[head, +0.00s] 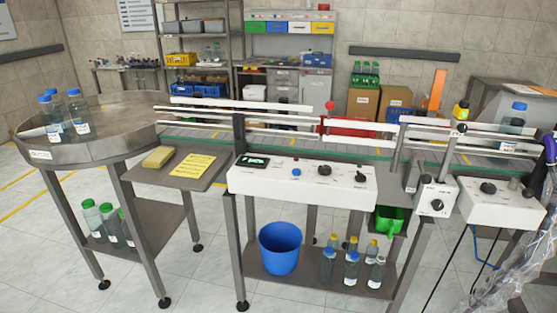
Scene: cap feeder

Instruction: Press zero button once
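A white control box (275,183) is mounted at the front of the conveyor, in the middle of the head view. It carries a small dark display (252,161) with light green digits too small to read. To the display's right are a blue button (296,173), a small red part above it, a black knob (324,170) and another dark control (361,177). The labels are too small to read, so I cannot tell which control is the zero button. Neither of my grippers shows in the view.
A yellow sponge (158,157) and a yellow sheet (192,166) lie on a side shelf left of the box. A round table (100,115) with capped bottles stands at left. A blue bucket (280,248) sits below. Clear plastic wrap (515,255) shows at lower right.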

